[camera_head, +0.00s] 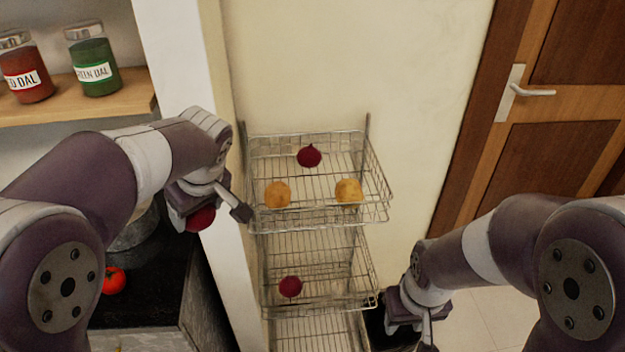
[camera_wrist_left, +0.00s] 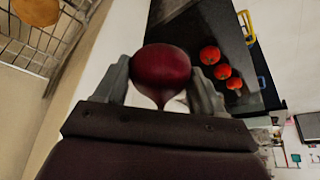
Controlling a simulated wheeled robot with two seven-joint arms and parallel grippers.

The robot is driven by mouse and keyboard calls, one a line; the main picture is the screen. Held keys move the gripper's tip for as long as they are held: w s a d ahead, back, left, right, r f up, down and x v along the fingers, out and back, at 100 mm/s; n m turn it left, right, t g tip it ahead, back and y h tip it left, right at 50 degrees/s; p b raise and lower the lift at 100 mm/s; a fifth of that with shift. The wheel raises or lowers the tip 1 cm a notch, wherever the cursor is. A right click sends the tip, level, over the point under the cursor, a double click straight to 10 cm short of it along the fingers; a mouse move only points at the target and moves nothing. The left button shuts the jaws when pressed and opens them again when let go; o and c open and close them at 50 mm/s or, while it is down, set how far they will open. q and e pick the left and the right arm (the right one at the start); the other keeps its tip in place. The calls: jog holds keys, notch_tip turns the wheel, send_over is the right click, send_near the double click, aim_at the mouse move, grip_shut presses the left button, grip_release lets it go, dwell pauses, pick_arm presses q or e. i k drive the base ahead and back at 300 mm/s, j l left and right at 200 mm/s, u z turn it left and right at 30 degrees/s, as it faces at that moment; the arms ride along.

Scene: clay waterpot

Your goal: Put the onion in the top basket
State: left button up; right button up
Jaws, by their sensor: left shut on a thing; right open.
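My left gripper (camera_head: 213,208) is shut on a dark red onion (camera_wrist_left: 161,68). The onion sits between the two fingers with its pointed end toward the palm in the left wrist view; part of it shows under the gripper in the head view (camera_head: 201,219). The gripper is just left of the wire top basket (camera_head: 318,138), outside its left wall. The top basket holds another red onion (camera_head: 309,156) and two potatoes (camera_head: 277,194) (camera_head: 348,191). One more onion (camera_head: 290,287) lies in the middle basket (camera_head: 349,300). My right gripper (camera_head: 424,334) is open and empty, low to the right of the rack.
A white wall edge (camera_head: 238,290) stands between the rack and the dark counter (camera_head: 160,269), which holds tomatoes (camera_head: 113,280) (camera_wrist_left: 222,72). Jars (camera_head: 92,62) stand on a wooden shelf (camera_head: 125,98) at upper left. A wooden door (camera_head: 550,150) is at right. The top basket's middle is clear.

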aim_at(271, 169)
jog(key=i+l, duration=0.35)
jog(key=l, duration=0.15)
jog(key=i+l, duration=0.4)
jog(key=l, duration=0.1)
